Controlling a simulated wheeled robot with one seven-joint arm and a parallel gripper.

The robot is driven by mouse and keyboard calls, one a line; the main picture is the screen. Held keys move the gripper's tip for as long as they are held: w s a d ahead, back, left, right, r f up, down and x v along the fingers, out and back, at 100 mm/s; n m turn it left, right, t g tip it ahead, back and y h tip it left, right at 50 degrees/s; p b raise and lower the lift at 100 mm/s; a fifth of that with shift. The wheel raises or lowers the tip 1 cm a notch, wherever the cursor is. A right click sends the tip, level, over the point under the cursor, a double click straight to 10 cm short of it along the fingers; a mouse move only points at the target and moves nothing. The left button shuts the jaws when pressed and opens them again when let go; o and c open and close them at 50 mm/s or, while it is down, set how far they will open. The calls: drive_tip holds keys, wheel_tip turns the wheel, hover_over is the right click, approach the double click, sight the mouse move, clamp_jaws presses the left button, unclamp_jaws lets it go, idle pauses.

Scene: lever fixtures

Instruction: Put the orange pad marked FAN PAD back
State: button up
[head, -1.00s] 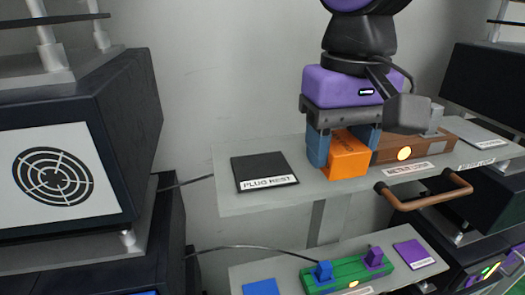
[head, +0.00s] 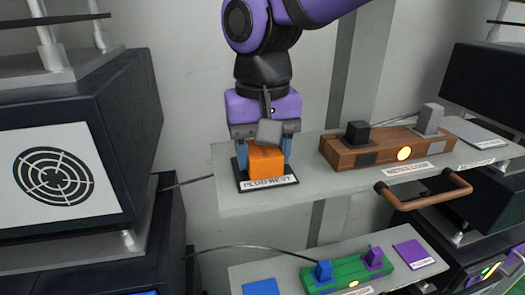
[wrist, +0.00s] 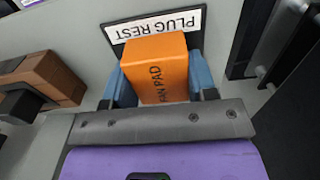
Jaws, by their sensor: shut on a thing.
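The orange pad (head: 267,163) is a block, and its FAN PAD lettering shows in the wrist view (wrist: 158,70). My gripper (head: 266,155) is shut on it, with one blue finger on each side. The pad is at the black plate marked PLUG REST (head: 285,180), over its middle in the head view. I cannot tell whether the pad's underside touches the plate. The plate's label also shows in the wrist view (wrist: 158,24), just beyond the pad.
A brown block (head: 345,150) with a black plug (head: 358,133) and a grey plug (head: 430,118) stands to the right on the same grey shelf (head: 240,203). A green block (head: 345,274) sits on the lower shelf.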

sight(264, 148)
drive_tip(key=o, duration=0.8)
drive_tip(key=shift+f, duration=0.1)
drive_tip(key=shift+o, duration=0.2)
drive_tip(key=shift+r, duration=3.8)
drive_tip(key=shift+d, duration=0.1)
drive_tip(key=d, duration=0.5)
drive_tip(key=d+m+t, duration=0.1)
drive_tip(key=d, duration=0.4)
drive_tip(key=d+t, duration=0.1)
drive_tip(key=d, duration=0.4)
drive_tip(key=shift+w+d+r+y, duration=0.1)
drive_tip(key=shift+w+d+y, duration=0.15)
drive_tip(key=shift+w+y, duration=0.15)
drive_tip(key=s+d+f+m+t, duration=0.1)
drive_tip(key=s+d+f, duration=0.1)
drive_tip(key=d, duration=0.5)
drive_tip(key=s+d+f+m+t, duration=0.1)
drive_tip(key=s+d+f+t, duration=0.1)
drive_tip(key=s+d, duration=0.3)
drive_tip(key=d, duration=0.3)
drive_tip(key=shift+s+f+h, duration=0.15)
drive_tip(key=shift+f+h, duration=0.15)
drive_tip(key=shift+h, duration=0.1)
